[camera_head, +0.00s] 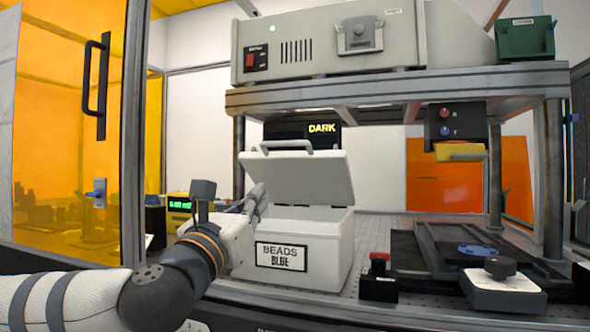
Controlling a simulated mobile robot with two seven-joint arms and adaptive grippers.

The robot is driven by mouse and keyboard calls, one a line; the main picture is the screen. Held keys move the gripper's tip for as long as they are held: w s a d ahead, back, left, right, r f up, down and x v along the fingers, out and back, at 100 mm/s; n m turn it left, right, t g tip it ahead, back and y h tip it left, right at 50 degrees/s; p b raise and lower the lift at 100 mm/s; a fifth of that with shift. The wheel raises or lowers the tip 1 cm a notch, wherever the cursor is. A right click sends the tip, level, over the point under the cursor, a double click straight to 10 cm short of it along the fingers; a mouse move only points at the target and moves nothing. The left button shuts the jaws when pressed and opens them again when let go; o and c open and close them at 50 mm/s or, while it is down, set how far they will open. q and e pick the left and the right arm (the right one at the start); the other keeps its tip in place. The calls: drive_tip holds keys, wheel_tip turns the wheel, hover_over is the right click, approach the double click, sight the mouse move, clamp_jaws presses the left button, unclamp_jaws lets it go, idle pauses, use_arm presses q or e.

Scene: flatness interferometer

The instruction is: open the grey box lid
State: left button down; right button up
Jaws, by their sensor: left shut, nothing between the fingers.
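The pale grey box (322,245) stands on the bench in the middle, with a label reading "BEADS BLUE" on its front. Its lid (310,178) is raised and tilted, with a gap above the box's front rim. A grey bar handle (286,146) is at the lid's upper edge. My left gripper (258,198) is shut and empty at the left side of the box, close to the lid's lower left edge. I cannot tell whether it touches the lid. The inside of the box is mostly hidden. My right gripper is not in view.
A metal frame (400,92) with a grey instrument (330,45) stands over the box. Right of the box are a red-knobbed block (379,278) and a dark stage (440,250). An orange door (65,130) with a black handle is at left.

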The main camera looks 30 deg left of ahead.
use_arm(q)
drive_tip(key=p, duration=0.1)
approach(286, 153)
drive_tip(key=w+f, duration=0.1)
drive_tip(key=w, duration=0.2)
drive_tip(key=shift+w+a+r+p, duration=0.25)
drive_tip(key=shift+r+p, duration=0.15)
drive_tip(key=shift+r, duration=0.2)
drive_tip(key=shift+w+a+r+p, duration=0.25)
drive_tip(key=shift+r+p, duration=0.15)
drive_tip(key=shift+r, duration=0.25)
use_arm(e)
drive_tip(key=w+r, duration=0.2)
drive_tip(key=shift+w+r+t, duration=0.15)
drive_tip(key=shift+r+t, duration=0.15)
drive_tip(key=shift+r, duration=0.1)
